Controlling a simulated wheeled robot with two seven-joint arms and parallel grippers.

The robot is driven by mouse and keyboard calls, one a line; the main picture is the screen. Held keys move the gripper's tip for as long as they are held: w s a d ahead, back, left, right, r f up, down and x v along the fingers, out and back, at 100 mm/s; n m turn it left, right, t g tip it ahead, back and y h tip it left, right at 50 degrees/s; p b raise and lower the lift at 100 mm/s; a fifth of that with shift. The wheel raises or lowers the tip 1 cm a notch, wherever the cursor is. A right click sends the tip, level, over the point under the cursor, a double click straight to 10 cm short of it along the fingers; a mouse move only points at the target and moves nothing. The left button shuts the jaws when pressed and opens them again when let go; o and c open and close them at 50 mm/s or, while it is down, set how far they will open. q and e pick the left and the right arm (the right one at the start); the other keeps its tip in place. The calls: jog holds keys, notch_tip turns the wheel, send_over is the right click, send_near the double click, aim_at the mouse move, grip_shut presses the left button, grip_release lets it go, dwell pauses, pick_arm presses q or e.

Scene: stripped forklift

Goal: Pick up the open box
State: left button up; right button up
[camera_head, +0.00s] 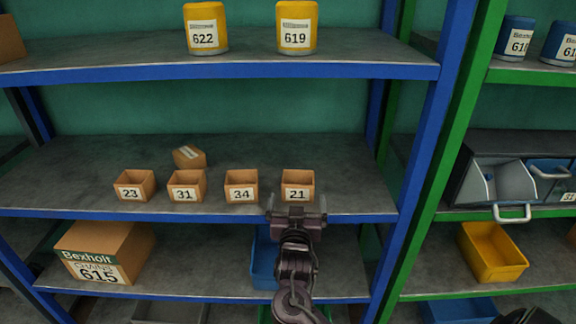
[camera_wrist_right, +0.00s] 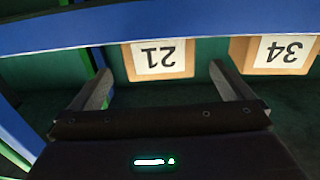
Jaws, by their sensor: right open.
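Several small open cardboard boxes stand in a row on the middle shelf in the head view: box 23 (camera_head: 134,186), box 31 (camera_head: 187,186), box 34 (camera_head: 241,187) and box 21 (camera_head: 298,187). A small closed box (camera_head: 189,156) sits behind them, turned at an angle. My right gripper (camera_head: 297,206) is open and empty, just in front of box 21 at the shelf's front edge. In the right wrist view, the open fingers (camera_wrist_right: 160,85) point toward box 21 (camera_wrist_right: 158,58), which appears upside down; box 34 (camera_wrist_right: 275,53) is beside it. My left gripper is not in view.
The blue shelf edge (camera_head: 180,214) runs below the boxes. Yellow cans 622 (camera_head: 205,28) and 619 (camera_head: 296,27) stand on the upper shelf. A large box 615 (camera_head: 103,250) and a blue bin (camera_head: 264,262) are below. A green rack with a yellow bin (camera_head: 490,251) is at right.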

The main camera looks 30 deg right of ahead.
aim_at(298, 190)
jog(key=shift+w+d, duration=0.25)
jog(key=x, duration=0.2)
jog(key=p+x, duration=0.1)
jog(key=x, duration=0.3)
jog(key=shift+w+r+p, duration=0.15)
jog(key=shift+r+p, duration=0.15)
jog(key=shift+r, duration=0.1)
jog(key=shift+w+d+f, duration=0.1)
jog(key=shift+w+d, duration=0.15)
jog(key=shift+w, duration=0.1)
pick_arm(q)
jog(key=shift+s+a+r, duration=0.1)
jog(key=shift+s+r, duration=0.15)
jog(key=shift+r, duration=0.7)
pick_arm(e)
jog(key=c, duration=1)
